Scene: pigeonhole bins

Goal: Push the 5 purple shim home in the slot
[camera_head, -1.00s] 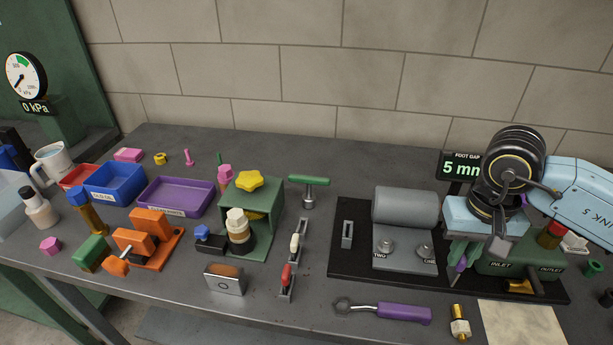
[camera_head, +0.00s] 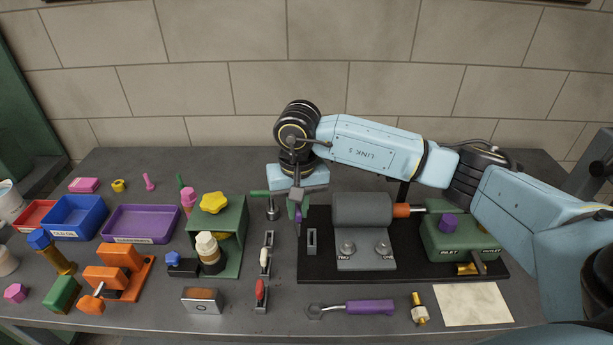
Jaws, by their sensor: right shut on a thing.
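My right gripper (camera_head: 298,207) comes in from the right on a light blue arm and points down at the left edge of the black base plate. It is shut on the thin purple shim (camera_head: 298,226), whose lower end shows below the fingers. The shim looks upright. Just right of it stands a small grey block with a dark upright slot (camera_head: 312,241). The shim is beside and above the slot, apart from it as far as I can tell. My left gripper is not in view.
The black plate (camera_head: 320,275) carries a grey roller unit (camera_head: 362,210) and a green inlet block (camera_head: 455,237). My arm hides the gap display.

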